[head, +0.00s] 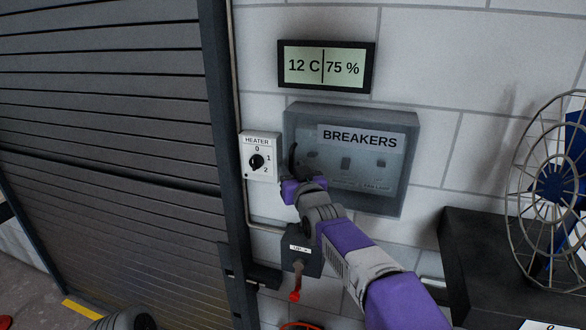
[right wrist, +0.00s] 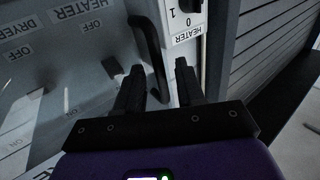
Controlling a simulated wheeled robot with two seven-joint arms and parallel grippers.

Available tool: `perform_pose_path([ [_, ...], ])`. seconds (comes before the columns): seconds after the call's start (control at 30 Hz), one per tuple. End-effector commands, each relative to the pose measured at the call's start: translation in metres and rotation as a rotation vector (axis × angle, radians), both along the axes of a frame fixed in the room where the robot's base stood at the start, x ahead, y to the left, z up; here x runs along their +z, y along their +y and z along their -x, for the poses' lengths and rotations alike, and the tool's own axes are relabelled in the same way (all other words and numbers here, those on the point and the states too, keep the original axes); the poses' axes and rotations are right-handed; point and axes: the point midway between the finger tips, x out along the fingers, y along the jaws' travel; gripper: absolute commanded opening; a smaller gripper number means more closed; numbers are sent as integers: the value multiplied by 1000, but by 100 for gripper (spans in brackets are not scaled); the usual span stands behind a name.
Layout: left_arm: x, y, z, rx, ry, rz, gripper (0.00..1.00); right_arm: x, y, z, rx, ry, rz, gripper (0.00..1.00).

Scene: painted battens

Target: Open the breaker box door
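The grey breaker box (head: 400,200) hangs on the white brick wall, with a see-through door labelled BREAKERS (head: 360,138). The door looks shut. Its dark curved handle (head: 292,157) is at the door's left side. The handle (right wrist: 148,50) also shows in the right wrist view, where the picture is upside down. My right gripper (head: 301,180) is at the handle's lower end. In the right wrist view its two fingers (right wrist: 159,85) are apart, with the handle's end between them; I cannot tell whether they touch it. My left gripper is not in view.
A heater switch (head: 261,158) is on the wall close left of the box. A dark box with a red lever (head: 296,284) is below. A slatted shutter (head: 110,120) fills the left. A fan (head: 555,185) stands on a dark unit at the right.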

Motion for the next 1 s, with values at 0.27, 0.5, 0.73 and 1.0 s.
perform_pose_path([
  [0.27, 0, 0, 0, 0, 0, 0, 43, 0, 1, -2, 1, 0, 0, 38],
  [0.5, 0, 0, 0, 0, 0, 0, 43, 0, 1, -2, 1, 0, 0, 4],
  [0.73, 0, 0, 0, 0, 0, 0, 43, 0, 1, -1, 1, 0, 0, 0],
  [1.0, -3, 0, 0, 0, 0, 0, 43, -2, -2, 0, 4, 3, -3, 0],
])
